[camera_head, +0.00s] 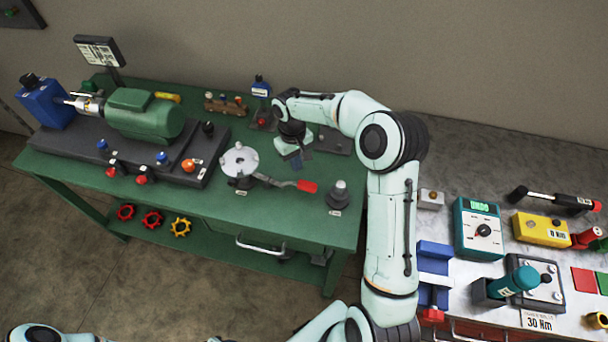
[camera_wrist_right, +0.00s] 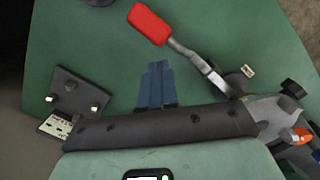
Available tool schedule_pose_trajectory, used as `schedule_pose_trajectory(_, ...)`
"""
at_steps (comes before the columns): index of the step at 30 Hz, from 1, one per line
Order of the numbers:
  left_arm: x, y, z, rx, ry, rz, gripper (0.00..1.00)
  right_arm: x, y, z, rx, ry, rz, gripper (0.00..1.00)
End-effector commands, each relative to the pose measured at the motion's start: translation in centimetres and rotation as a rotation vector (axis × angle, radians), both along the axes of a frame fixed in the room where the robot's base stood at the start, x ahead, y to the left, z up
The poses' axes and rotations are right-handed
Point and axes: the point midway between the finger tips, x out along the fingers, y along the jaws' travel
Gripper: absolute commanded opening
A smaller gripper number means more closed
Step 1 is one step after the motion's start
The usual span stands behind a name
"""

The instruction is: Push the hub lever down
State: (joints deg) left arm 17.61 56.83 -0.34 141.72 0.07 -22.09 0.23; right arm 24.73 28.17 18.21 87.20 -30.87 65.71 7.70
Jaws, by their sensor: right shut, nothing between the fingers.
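The hub (camera_head: 240,160) is a silver disc on a dark base on the green bench. Its lever (camera_head: 268,180) runs out to the right and ends in a red grip (camera_head: 307,186). In the wrist view the red grip (camera_wrist_right: 149,24) is at the top and the metal lever arm (camera_wrist_right: 208,72) slants down to the right. My right gripper (camera_head: 299,163) is shut and empty, above the bench and behind the red grip in the head view. In the wrist view its blue-grey fingertips (camera_wrist_right: 156,72) are together, apart from the lever. My left gripper is not in view.
A green motor (camera_head: 143,115) on a dark base stands at the left. A grey knob-topped post (camera_head: 339,195) stands right of the red grip. A marble-topped bench with a teal meter (camera_head: 478,228) and tools is at the right. Bare green bench lies around the lever.

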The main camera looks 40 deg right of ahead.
Motion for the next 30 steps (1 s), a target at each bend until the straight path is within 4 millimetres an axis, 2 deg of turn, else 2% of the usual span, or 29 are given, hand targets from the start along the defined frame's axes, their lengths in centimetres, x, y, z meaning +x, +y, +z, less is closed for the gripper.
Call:
schedule_pose_trajectory(1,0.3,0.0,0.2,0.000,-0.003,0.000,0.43,0.4,0.0,1.3,-0.002,-0.009,0.000,0.00)
schedule_pose_trajectory(9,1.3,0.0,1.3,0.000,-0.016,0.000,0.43,1.2,0.0,7.5,0.000,-0.008,0.001,0.00)
schedule_pose_trajectory(15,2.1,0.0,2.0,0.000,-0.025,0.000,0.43,1.5,0.0,10.7,0.000,-0.005,0.000,0.00)
schedule_pose_trajectory(21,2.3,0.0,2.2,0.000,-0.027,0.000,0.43,1.6,-0.1,11.8,0.001,-0.002,0.000,0.00)
schedule_pose_trajectory(30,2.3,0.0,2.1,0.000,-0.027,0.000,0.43,1.5,-0.1,11.8,0.000,-0.001,0.001,0.00)
